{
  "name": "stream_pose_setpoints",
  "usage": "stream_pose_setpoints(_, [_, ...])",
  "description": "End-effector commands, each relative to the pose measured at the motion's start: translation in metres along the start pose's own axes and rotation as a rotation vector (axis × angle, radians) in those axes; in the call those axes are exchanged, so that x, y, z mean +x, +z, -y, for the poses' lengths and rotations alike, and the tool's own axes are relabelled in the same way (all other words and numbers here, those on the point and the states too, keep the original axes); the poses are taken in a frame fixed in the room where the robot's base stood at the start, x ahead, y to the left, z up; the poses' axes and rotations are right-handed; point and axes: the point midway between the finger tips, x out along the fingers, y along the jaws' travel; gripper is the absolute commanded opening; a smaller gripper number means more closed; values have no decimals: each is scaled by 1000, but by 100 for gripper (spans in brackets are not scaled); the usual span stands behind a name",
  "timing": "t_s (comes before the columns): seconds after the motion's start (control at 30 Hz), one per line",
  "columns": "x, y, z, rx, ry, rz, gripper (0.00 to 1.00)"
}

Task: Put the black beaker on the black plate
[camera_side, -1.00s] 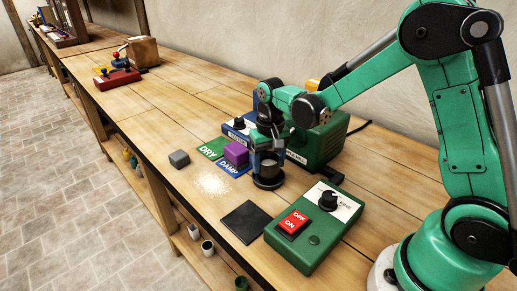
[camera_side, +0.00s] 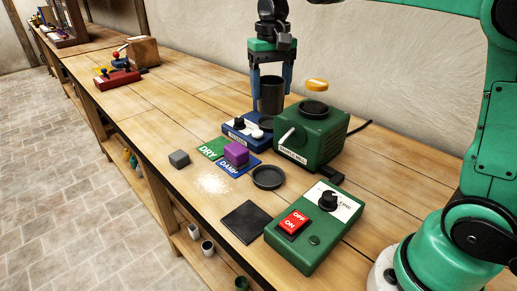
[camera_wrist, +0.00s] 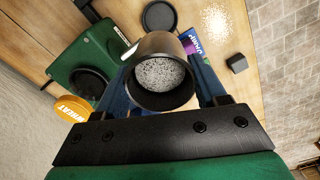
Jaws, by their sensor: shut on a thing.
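The black beaker (camera_side: 270,97) is upright and raised well above the bench between the fingers of my gripper (camera_side: 271,84), which is shut on it. In the wrist view the beaker (camera_wrist: 146,94) shows its open mouth, with speckled grey-white stuff inside. A round black dish with a raised rim (camera_side: 268,178) lies empty on the bench; it also shows in the wrist view (camera_wrist: 159,17). A flat black square plate (camera_side: 243,222) lies bare near the front edge, left of the control box. Which of these two is the task's black plate I cannot tell.
A green mill (camera_side: 318,146) with a black top opening stands beside a blue device (camera_side: 241,134). A green switch box (camera_side: 312,236), purple block (camera_side: 236,153) on the DRY/DAMP cards, grey block (camera_side: 179,159) and spilled powder (camera_side: 211,185) are nearby. The bench farther left is clearer.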

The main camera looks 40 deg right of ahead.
Motion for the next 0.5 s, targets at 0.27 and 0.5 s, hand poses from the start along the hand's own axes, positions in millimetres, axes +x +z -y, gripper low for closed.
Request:
stream_pose_setpoints(0.27, [-22, 13, 17, -8, 0, 0, 5])
stream_pose_setpoints(0.5, [-25, 71, 70, -11, 0, 0, 5])
